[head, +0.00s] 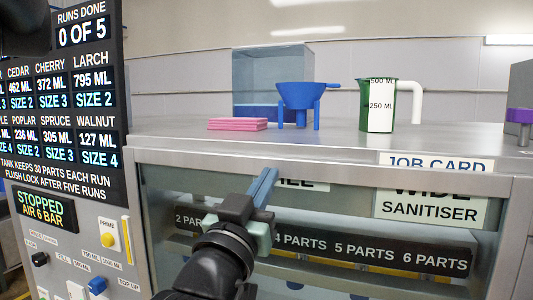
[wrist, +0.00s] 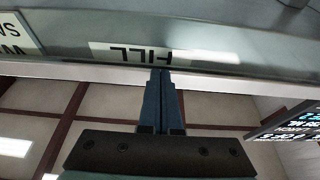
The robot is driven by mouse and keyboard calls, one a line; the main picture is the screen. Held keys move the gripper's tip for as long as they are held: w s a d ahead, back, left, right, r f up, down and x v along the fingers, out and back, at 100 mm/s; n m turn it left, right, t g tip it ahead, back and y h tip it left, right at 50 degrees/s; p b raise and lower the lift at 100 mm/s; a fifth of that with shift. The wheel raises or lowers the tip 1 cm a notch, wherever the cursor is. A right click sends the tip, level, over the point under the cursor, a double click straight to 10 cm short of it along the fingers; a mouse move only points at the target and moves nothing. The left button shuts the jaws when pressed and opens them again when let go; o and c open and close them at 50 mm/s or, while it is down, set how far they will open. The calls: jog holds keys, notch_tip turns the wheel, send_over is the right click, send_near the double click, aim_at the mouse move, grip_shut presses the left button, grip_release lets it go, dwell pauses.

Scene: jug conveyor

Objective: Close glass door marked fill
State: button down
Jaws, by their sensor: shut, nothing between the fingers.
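The glass door (head: 165,195) forms part of the counter's front, and its FILL label (head: 312,186) is partly hidden behind my gripper. In the wrist view the FILL label (wrist: 135,53) appears upside down, just beyond the fingertips. My gripper (head: 268,174) is shut and empty, its blue fingers at the upper part of the glass front. In the wrist view the shut fingers (wrist: 161,73) reach a pale edge strip (wrist: 60,74) beside the glass. I cannot tell whether they touch it, or whether the door is fully closed.
On the counter (head: 180,136) stand pink pads (head: 237,124), a blue funnel on legs (head: 297,95) and a green jug (head: 364,100) with a white handle. A WIDE SANITISER sign (head: 430,207) is at right. A control panel (head: 75,235) reading STOPPED is at left.

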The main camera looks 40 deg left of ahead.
notch_tip(320, 180, down, 10)
jog(key=b, duration=0.6)
jog(key=shift+w+r+b, duration=0.15)
jog(key=shift+r+b, duration=0.05)
jog(key=shift+b, duration=0.15)
notch_tip(320, 180, up, 5)
jog(key=p, duration=0.4)
jog(key=b, duration=0.4)
send_near(273, 200)
jog(key=v, duration=0.2)
jog(key=shift+s+f, duration=0.25)
jog(key=shift+s, duration=0.1)
jog(key=s+d+r+m+t+h, duration=0.1)
jog(key=d+r, duration=0.3)
jog(key=d, duration=0.4)
jog(key=s+d+r+m+t+h, duration=0.1)
jog(key=d+r+t+h, duration=0.2)
jog(key=d, duration=0.5)
jog(key=s+d+r+m+t+h, duration=0.1)
jog(key=d+r+t+h, duration=0.1)
jog(key=d+r, duration=0.3)
jog(key=d, duration=0.4)
jog(key=shift+s+r, duration=0.3)
